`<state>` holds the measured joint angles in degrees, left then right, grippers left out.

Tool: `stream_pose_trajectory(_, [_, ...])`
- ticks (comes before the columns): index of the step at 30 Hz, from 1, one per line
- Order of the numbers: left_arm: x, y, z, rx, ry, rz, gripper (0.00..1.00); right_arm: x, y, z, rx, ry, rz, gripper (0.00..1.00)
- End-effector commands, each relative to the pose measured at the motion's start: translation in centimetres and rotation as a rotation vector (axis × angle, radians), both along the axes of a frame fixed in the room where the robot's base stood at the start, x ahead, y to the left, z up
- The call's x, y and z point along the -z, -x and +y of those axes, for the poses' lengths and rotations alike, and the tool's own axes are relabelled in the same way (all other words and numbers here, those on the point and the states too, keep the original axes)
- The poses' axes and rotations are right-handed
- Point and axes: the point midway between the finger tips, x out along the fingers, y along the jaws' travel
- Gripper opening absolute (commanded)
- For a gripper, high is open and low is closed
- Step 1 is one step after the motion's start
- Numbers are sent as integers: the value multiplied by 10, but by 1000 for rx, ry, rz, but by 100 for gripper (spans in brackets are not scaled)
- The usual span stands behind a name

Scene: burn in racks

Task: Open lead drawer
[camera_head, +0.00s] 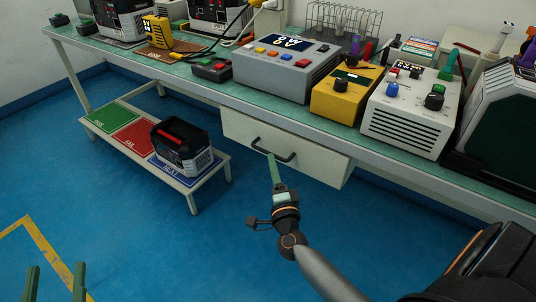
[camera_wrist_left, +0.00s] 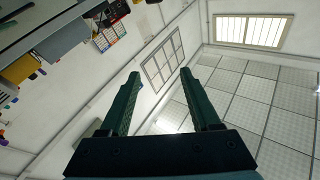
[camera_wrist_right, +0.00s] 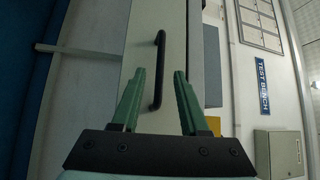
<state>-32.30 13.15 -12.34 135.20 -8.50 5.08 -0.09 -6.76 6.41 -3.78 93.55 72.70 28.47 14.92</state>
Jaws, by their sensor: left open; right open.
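The white drawer (camera_head: 317,165) hangs under the bench top and looks shut, its front seen at an angle. Its black bar handle (camera_head: 273,150) also shows in the right wrist view (camera_wrist_right: 159,65), running upright in that picture. My right gripper (camera_head: 272,156) is open at the handle. My left gripper (camera_head: 56,268) is open and empty at the lower left, far from the drawer. Its green fingers also show in the left wrist view (camera_wrist_left: 160,74).
The bench (camera_head: 210,88) carries a grey box (camera_head: 285,72), a yellow box (camera_head: 345,97) and a white box (camera_head: 408,115) above the drawer. A low stand (camera_head: 199,184) with a black-and-grey unit (camera_head: 183,146) is left of it. The blue floor in front is clear.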

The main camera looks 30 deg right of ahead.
Motion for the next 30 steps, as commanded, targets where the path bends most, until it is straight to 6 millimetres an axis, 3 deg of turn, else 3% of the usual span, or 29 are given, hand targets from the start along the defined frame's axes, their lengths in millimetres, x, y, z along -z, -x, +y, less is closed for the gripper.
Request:
stream_pose_trajectory(3, [-14, 4, -1, 10, -1, -66, 64, -3, -22, -9, 0, 2, -2, 44])
stream_pose_trajectory(9, [-34, 11, -3, 25, -1, -154, 64, -6, -44, -18, 0, 2, 0, 44])
stream_pose_trajectory(21, [-43, 15, -4, 31, -1, -189, 64, -7, -51, -21, -1, 1, 1, 44])
stream_pose_trajectory(30, [-42, 15, -4, 30, -1, -188, 64, -7, -51, -20, -1, 2, 1, 13])
